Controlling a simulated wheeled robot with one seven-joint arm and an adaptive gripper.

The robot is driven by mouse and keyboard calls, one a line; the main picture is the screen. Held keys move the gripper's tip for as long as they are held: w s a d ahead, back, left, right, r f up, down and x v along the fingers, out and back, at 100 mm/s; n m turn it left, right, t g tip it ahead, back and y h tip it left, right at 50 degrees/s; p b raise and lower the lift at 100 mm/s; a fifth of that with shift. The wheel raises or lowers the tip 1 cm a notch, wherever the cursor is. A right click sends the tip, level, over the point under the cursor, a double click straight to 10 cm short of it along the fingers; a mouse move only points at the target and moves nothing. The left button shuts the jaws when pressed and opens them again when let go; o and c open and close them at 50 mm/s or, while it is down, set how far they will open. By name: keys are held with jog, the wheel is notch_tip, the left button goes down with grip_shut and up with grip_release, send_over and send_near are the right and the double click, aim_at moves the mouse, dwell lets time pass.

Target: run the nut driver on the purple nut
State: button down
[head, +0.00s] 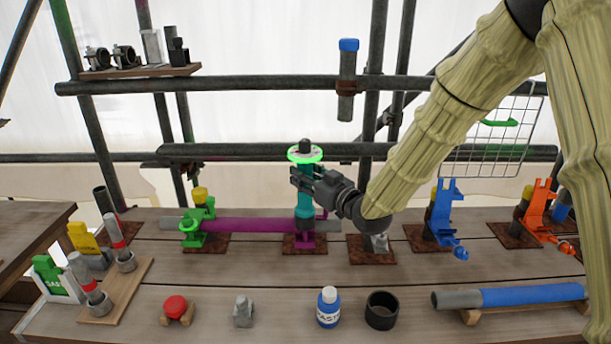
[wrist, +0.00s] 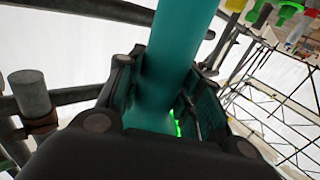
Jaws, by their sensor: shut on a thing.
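The nut driver (head: 304,202) is a teal upright cylinder with a glowing green ring (head: 305,154) and a dark cap near its top. My gripper (head: 306,183) is shut on its body from the right, below the ring. In the wrist view the teal body (wrist: 182,45) runs between my fingers, with a green glow beside it. The driver's lower end stands over the purple fitting (head: 304,239) at the right part of a purple tube (head: 250,225). The purple nut cannot be made out; the driver's lower end seems to cover it.
A green clamp (head: 193,233) stands left, a grey fitting (head: 377,243) just right, then blue (head: 443,222) and orange (head: 538,210) clamps. A red button (head: 176,308), bottle (head: 328,308), dark ring (head: 381,311) and blue tube (head: 530,294) line the front. Scaffold pipes cross behind.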

jog(key=shift+s+f, duration=0.2)
jog(key=shift+f, duration=0.15)
dwell(1.4)
jog(key=shift+r, duration=0.15)
